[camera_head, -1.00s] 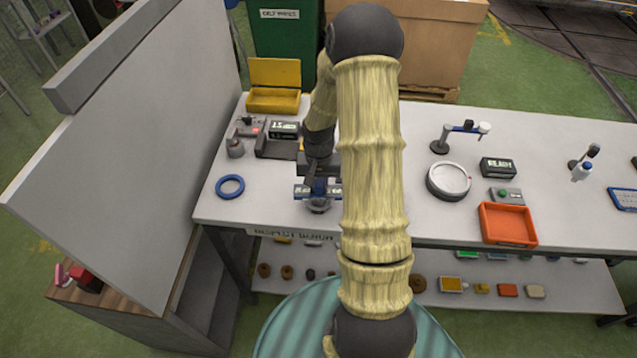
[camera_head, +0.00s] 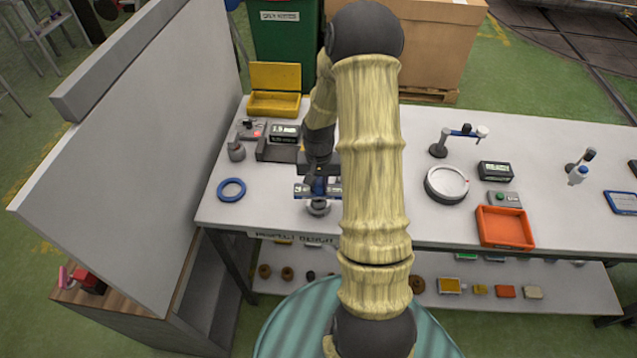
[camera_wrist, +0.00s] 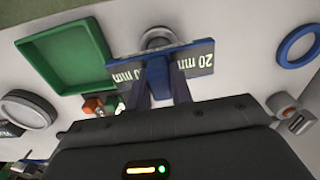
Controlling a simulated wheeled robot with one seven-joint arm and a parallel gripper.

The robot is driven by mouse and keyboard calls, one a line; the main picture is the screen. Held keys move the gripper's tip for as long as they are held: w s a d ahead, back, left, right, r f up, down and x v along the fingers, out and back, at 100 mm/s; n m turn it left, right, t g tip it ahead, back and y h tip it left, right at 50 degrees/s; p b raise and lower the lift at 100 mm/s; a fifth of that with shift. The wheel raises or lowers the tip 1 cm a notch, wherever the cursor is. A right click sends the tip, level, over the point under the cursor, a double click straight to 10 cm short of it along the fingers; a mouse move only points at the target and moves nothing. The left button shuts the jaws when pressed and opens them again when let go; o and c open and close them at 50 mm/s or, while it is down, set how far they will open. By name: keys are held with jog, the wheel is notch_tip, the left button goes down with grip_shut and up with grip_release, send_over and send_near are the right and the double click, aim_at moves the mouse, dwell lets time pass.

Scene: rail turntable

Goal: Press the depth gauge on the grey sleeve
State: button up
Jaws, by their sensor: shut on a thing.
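My gripper (camera_wrist: 158,88) is shut on the blue grip of the depth gauge (camera_wrist: 196,62). The gauge has a dark crossbar marked "20 mm" on both sides. In the head view the gauge (camera_head: 303,189) is near the bench's front edge, partly hidden by my arm. The grey sleeve (camera_head: 318,208) stands upright on the bench just below the gauge. In the wrist view the round sleeve (camera_wrist: 158,36) shows past the middle of the crossbar. I cannot tell whether gauge and sleeve touch.
A blue ring (camera_head: 231,190) lies left of the sleeve. A green tray (camera_wrist: 65,58) is close to the gauge in the wrist view. A small display (camera_head: 284,132) stands behind, near a yellow bin (camera_head: 273,104). An orange tray (camera_head: 505,227) is farther right.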

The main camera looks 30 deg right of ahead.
jog(key=shift+r+p, duration=1.7)
jog(key=shift+r, duration=0.7)
jog(key=shift+f, duration=0.1)
